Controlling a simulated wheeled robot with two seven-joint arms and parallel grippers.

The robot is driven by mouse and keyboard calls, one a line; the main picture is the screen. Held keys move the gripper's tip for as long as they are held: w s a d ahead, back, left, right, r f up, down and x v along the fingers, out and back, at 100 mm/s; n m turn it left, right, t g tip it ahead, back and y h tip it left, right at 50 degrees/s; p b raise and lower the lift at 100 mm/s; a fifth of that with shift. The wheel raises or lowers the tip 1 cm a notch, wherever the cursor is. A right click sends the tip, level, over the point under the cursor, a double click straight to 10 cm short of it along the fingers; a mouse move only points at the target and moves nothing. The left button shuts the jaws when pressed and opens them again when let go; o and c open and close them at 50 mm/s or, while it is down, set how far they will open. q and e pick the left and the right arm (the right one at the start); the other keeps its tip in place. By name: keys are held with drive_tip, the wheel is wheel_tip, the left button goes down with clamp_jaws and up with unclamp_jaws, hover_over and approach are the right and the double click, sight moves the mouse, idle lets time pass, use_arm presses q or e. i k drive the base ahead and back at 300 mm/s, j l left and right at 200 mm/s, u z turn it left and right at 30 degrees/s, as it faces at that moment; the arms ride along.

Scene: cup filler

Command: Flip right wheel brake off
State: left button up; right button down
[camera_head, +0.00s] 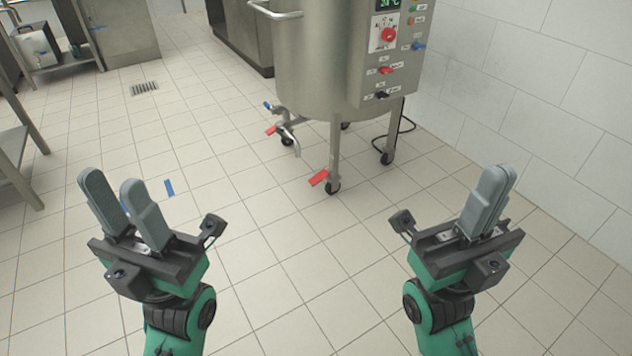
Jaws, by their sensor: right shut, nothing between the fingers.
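A steel vessel (318,62) stands on legs with small black caster wheels. A red brake lever (319,177) sticks out to the left of the nearest caster (333,187). A second red brake lever (270,130) is by the caster (287,139) further left. I cannot tell for sure how either lever is set. My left gripper (111,181) is open and empty at the lower left, apart from the vessel. My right gripper (498,187) is shut and empty at the lower right, to the right of the nearest caster and away from both levers.
A control panel (388,50) with a red knob is on the vessel. A black cable (407,125) lies behind its right caster. A tiled wall (540,85) closes the right side. Steel tables stand at the far left. The tiled floor (290,250) between my grippers is clear.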

sight(324, 172)
drive_tip(key=i+l+u, duration=0.1)
drive_tip(key=i+u, duration=0.25)
drive_tip(key=i, duration=1.15)
